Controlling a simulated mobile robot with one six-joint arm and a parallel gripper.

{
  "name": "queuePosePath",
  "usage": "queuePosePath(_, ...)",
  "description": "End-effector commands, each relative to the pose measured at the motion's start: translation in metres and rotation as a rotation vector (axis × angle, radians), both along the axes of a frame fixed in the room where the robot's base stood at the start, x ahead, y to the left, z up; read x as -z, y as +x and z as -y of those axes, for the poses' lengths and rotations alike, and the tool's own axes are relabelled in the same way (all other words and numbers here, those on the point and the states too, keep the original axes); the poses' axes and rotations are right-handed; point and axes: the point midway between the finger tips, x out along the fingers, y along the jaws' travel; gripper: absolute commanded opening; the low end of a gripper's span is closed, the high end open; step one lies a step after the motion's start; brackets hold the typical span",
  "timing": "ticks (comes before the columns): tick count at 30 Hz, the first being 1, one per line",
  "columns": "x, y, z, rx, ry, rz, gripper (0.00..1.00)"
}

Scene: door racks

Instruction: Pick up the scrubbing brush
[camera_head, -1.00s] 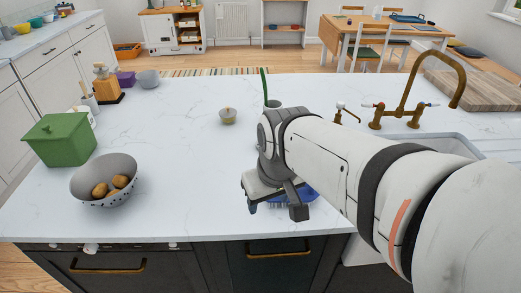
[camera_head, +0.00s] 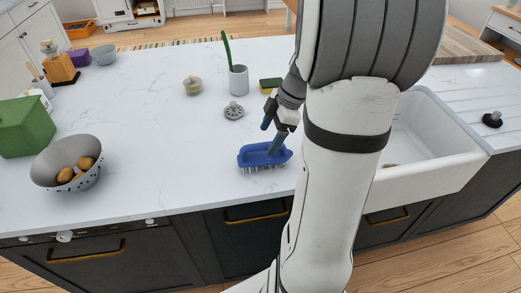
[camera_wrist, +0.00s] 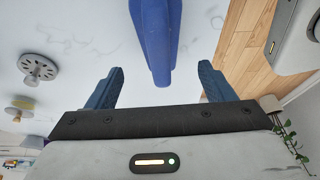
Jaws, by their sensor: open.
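The scrubbing brush (camera_head: 264,156) is blue with bristles facing down. It lies on the white marbled counter near its front edge in the head view. My gripper (camera_head: 273,134) is just above and behind the brush, with its fingers pointing down at it. In the wrist view the blue brush (camera_wrist: 153,38) lies ahead of and between the two open fingers (camera_wrist: 158,86). A gap shows on each side, and nothing is held. Part of the brush is cut off by the top of the wrist view.
A grey sink strainer (camera_head: 234,112), a cup with a green-handled tool (camera_head: 238,80) and a sponge (camera_head: 270,86) stand behind the brush. The white sink (camera_head: 430,140) is to the right. A colander (camera_head: 66,163) and green box (camera_head: 25,125) are left. The counter left of the brush is clear.

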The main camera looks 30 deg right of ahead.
Motion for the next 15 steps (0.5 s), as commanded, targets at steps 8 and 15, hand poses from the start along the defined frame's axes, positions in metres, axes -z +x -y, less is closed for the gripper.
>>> queuePosePath(8,0.028,0.003,-0.014,-0.004,0.001,-0.005,0.76)
queuePosePath(15,0.060,0.007,-0.028,-0.003,0.001,-0.004,0.76)
